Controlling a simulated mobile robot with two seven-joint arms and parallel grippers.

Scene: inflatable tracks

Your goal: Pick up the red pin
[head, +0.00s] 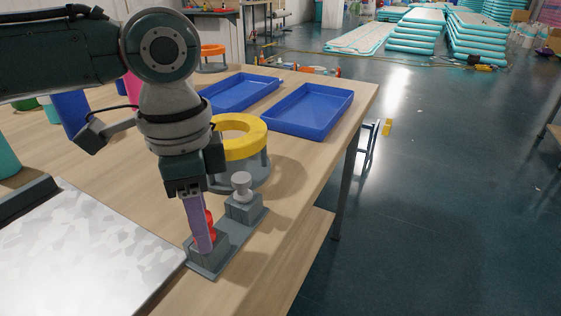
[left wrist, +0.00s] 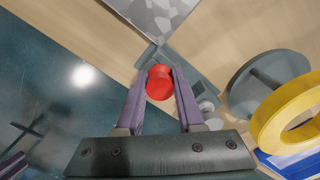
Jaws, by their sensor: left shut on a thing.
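The red pin (head: 209,226) stands at the near end of a grey two-block holder (head: 229,240), partly hidden behind a gripper finger in the head view. My left gripper (head: 204,240) points down at it with its purple fingers. In the left wrist view, my left gripper (left wrist: 159,88) is shut on the red pin (left wrist: 160,84), with one finger on each side of its round head. The pin's lower end is hidden, so I cannot tell if it is still seated in the block.
A grey pin (head: 241,185) stands in the holder's far block. Behind it is a yellow ring (head: 240,148) on a grey stand. Two blue trays (head: 310,110) lie further back. A patterned metal plate (head: 80,255) lies at left. The table's right edge is close to the holder.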

